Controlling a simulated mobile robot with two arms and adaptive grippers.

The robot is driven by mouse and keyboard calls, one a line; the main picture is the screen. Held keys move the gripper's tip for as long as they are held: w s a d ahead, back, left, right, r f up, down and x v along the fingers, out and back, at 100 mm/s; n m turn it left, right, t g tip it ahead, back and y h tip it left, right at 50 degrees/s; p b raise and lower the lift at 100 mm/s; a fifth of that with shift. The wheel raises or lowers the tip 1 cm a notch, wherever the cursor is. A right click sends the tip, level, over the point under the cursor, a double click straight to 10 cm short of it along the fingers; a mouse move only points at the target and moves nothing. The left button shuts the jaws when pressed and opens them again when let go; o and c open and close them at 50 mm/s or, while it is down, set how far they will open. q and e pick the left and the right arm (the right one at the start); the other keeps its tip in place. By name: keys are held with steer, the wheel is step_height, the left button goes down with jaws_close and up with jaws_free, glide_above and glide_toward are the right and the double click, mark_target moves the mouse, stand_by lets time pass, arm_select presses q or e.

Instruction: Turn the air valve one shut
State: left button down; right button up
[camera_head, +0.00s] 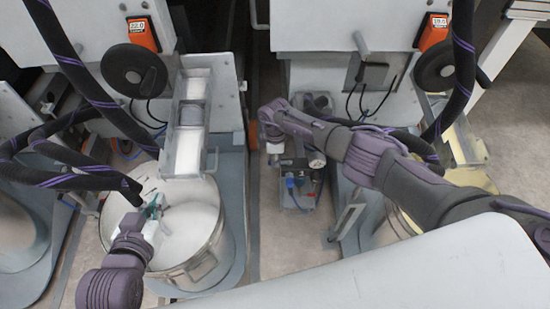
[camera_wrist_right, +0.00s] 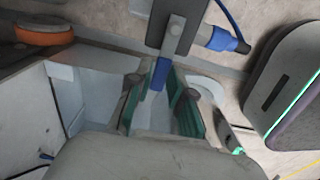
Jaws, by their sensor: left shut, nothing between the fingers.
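Which valve is number one cannot be told.
The metal pot (camera_head: 205,262) stands at left, with thick black hoses (camera_head: 65,182) beside it. A gauge (camera_head: 316,160) is next to the valve fittings.

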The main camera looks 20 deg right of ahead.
steer(key=shift+o, duration=1.3)
step_height(320, 180, up, 12)
